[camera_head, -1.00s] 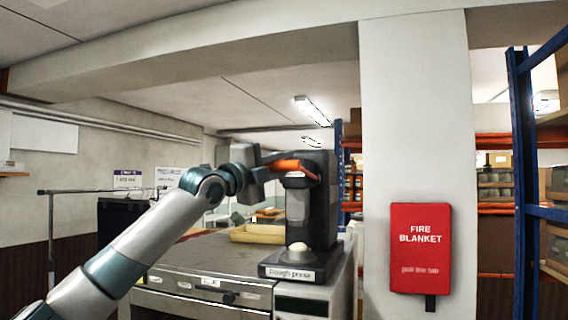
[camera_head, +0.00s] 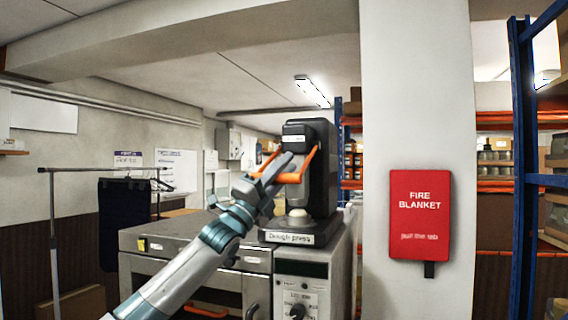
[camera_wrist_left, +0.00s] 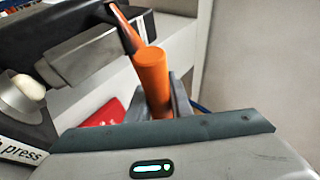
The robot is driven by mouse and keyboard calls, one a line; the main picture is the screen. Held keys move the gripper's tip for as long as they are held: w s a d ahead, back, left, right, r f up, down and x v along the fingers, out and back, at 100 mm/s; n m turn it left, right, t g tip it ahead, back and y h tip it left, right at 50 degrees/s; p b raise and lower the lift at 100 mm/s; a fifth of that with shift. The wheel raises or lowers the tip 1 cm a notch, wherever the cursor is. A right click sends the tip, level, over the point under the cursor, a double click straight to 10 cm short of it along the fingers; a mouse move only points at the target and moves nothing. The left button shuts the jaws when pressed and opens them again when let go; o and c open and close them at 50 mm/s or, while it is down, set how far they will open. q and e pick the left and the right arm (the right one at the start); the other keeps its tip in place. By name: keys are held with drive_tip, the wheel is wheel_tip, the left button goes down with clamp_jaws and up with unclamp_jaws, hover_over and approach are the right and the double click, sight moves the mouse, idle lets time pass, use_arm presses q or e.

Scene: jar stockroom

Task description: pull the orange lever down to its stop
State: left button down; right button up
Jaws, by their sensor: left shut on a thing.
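The orange lever (camera_head: 303,166) is on the dark dough press (camera_head: 322,178) in the middle of the head view. It slopes down and to the left from the press head, and my gripper hides part of it. My left gripper (camera_head: 278,173) is at the lever's lower, outer end. In the left wrist view, the round orange handle (camera_wrist_left: 152,72) stands between the two grey fingers of my left gripper (camera_wrist_left: 161,98), which are shut on it. A pale ball (camera_head: 298,213) rests on the press base below. My right gripper is out of view.
A white pillar (camera_head: 420,110) with a red fire blanket box (camera_head: 420,215) is to the right. Blue and orange shelving (camera_head: 525,120) stands at the far right. A rail with dark cloth (camera_head: 125,210) is at left.

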use_arm(q)
drive_tip(key=shift+w+d+f, duration=0.1)
drive_tip(key=shift+w+f, duration=0.2)
drive_tip(key=shift+f, duration=0.5)
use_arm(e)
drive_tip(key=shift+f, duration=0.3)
use_arm(q)
drive_tip(key=c, duration=1.6)
unclamp_jaws()
drive_tip(key=shift+r, duration=0.1)
drive_tip(key=shift+s, duration=0.1)
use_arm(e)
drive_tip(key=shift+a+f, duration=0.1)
